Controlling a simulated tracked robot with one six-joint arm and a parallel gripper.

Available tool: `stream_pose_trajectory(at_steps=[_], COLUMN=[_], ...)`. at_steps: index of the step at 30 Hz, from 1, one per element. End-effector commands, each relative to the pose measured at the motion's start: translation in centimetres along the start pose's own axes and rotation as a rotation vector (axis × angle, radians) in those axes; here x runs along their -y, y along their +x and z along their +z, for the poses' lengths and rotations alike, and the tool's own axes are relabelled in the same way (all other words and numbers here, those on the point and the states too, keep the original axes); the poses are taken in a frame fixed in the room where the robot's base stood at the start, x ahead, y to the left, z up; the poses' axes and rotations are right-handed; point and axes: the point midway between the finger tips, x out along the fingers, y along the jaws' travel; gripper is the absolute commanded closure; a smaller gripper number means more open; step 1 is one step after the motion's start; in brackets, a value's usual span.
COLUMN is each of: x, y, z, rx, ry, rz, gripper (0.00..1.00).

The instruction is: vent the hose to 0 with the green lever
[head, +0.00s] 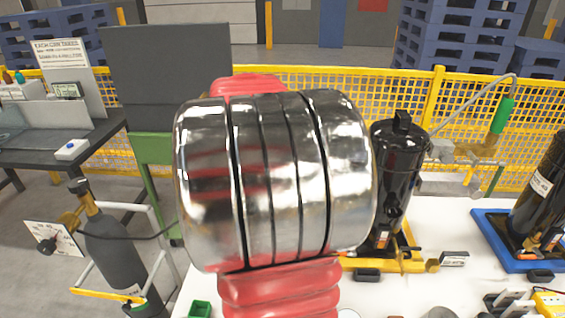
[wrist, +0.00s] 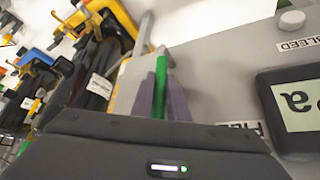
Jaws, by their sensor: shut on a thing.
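In the wrist view my gripper (wrist: 161,84) has its two purple-grey fingers on either side of the green lever (wrist: 160,72), shut on it. The lever lies beside a grey panel (wrist: 225,65). The panel carries a BLEED label (wrist: 298,43), a pale round knob (wrist: 291,20) and a dark-framed display (wrist: 300,102). One large character shows on the display, upside down and cut off, so I cannot read the value. Another label below is partly hidden by my gripper. In the head view my own arm covers the middle, and my gripper and the lever are hidden. I cannot make out the hose.
In the head view a black cylinder (head: 393,185) stands on a yellow base on the white table (head: 445,212). Another black cylinder (head: 540,190) stands in a blue tray at right. A grey bottle (head: 112,245) with a dial is at left. A yellow fence runs behind.

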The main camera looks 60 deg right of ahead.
Motion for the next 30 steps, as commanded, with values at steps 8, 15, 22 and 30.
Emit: stream_pose_trajectory(at_steps=[8, 15, 22, 30], x=[0.4, 0.1, 0.1, 0.2], y=[-0.2, 0.0, -1.2, -5.4], z=[0.0, -0.1, -0.1, -0.1], rx=[0.0, 0.001, 0.0, -0.001], ry=[0.005, 0.005, 0.004, 0.004], rz=[-0.011, -0.004, -0.005, -0.006], gripper=[0.78, 0.78, 0.78, 0.78])
